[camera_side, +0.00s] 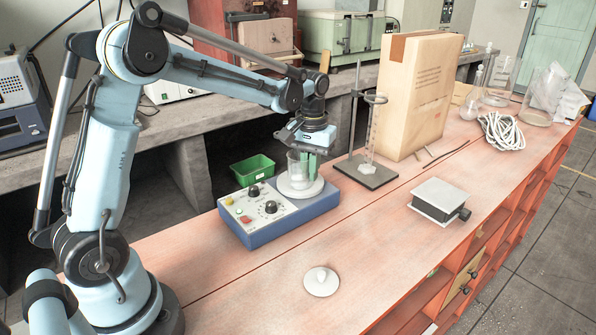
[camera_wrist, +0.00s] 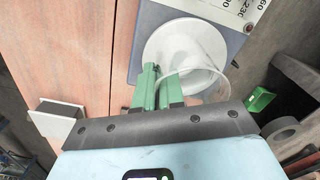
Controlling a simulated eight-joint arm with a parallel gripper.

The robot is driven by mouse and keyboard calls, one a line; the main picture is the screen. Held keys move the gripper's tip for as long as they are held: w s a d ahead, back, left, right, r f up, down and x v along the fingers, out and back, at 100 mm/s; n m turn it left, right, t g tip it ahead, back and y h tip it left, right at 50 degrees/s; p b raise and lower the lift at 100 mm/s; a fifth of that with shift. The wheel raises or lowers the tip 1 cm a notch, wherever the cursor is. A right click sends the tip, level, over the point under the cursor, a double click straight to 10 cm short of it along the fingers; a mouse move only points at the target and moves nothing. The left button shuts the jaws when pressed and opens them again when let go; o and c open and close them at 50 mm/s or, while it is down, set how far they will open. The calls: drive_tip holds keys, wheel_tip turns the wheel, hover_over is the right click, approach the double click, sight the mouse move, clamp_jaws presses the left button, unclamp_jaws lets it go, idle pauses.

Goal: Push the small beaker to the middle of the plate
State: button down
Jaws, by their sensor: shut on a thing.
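The small clear beaker (camera_side: 295,170) stands upright on the round white plate (camera_side: 315,189) of a blue hotplate unit (camera_side: 260,233). My gripper (camera_side: 309,163) is down at the beaker, on its right side in the side view. In the wrist view the green fingertips (camera_wrist: 160,78) are close together at the left edge of the beaker (camera_wrist: 210,82), seemingly shut on its wall. The white plate (camera_wrist: 152,52) shows around them. The fingers and glare partly hide the beaker's base, so I cannot tell how well centred it is.
A ring stand (camera_side: 366,177) and a large cardboard-coloured block (camera_side: 418,95) stand to the right. A green tray (camera_side: 252,170) is behind the unit. A white disc (camera_side: 321,282) and a flat-topped jack (camera_side: 439,199) lie in front.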

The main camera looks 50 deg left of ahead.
drive_tip(key=shift+w+a, duration=0.6)
drive_tip(key=shift+a, duration=0.05)
drive_tip(key=c, duration=1.2)
unclamp_jaws()
drive_tip(key=shift+o, duration=0.2)
wheel_tip(320, 180, up, 12)
drive_tip(key=shift+d+r, duration=0.1)
drive_tip(key=shift+d, duration=0.05)
